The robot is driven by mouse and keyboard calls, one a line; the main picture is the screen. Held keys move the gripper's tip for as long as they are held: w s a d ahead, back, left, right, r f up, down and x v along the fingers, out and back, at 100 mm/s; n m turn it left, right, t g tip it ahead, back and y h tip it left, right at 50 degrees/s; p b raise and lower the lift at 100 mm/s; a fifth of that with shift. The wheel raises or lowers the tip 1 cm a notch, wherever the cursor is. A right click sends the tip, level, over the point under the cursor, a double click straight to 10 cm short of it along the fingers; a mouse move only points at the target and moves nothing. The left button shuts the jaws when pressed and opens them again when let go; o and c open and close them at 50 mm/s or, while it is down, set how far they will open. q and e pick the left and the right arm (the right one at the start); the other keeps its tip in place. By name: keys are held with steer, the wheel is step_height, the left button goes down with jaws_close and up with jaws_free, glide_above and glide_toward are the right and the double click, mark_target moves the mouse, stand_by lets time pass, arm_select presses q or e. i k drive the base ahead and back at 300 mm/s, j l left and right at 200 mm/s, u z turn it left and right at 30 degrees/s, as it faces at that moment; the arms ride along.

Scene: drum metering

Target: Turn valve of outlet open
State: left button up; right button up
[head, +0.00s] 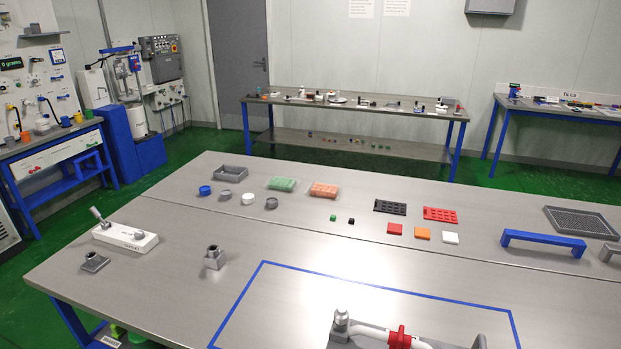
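At the bottom edge of the head view, a grey fixture (437,343) carries a curved white pipe (368,331) with a red valve-like part (399,337) on it. A round metal fitting (341,318) stands at its left end. The picture's edge cuts the fixture off, so I cannot tell whether the red part is the outlet valve or how it is turned. A white block (125,237) with a tilted metal lever (97,214) lies on the table's left side. Neither gripper is in view.
Blue tape (370,285) outlines an area around the fixture on the grey table (190,285). Small metal fittings (214,257), cups, coloured tiles, trays and a blue bridge-shaped bar (543,241) lie farther back. Wall equipment and a blue stand (125,140) are at far left.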

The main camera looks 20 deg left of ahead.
mark_target(138, 235)
steer(key=u, duration=1.7)
